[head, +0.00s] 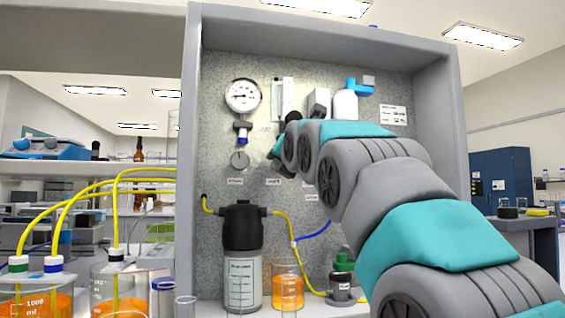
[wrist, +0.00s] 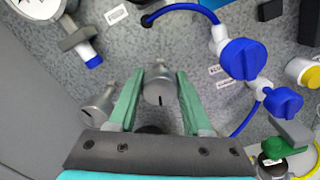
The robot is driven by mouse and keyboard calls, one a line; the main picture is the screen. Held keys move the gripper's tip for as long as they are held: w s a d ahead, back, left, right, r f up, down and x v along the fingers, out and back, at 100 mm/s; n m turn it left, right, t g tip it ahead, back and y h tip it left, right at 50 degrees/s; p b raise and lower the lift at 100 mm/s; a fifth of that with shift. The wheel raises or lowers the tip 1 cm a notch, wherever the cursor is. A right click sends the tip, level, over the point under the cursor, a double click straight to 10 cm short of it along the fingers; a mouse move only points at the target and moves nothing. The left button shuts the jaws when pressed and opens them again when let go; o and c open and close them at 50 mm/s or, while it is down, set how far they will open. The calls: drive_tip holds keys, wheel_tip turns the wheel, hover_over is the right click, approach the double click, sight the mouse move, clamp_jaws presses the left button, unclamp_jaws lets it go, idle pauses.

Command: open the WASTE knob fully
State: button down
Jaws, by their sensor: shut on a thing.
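In the wrist view, my gripper (wrist: 160,76) has its two green fingers on either side of a grey metal knob (wrist: 157,88) with a dark slot mark, and is shut on it. No label for this knob is readable, so I cannot confirm that it is WASTE. A second, similar grey knob (wrist: 99,106) sits just left of the fingers. In the head view, my gripper (head: 276,152) is at the speckled back panel (head: 225,215), and my arm hides the held knob. Small labels (head: 273,182) below it are too small to read.
In the wrist view, two blue knobs (wrist: 240,58) (wrist: 284,101) with blue tubing are at the right. In the head view, a pressure gauge (head: 242,95) is above left. A black-topped vessel (head: 243,245) and an orange-filled beaker (head: 288,284) stand below.

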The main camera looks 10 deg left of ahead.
drive_tip(key=shift+f+n, duration=0.1)
drive_tip(key=shift+n, duration=2)
drive_tip(key=shift+c, duration=1.7)
unclamp_jaws()
drive_tip(key=shift+s, duration=0.15)
drive_tip(key=b+v, duration=0.1)
drive_tip(key=v, duration=0.6)
drive_tip(key=shift+s, duration=0.3)
drive_tip(key=shift+d, duration=0.15)
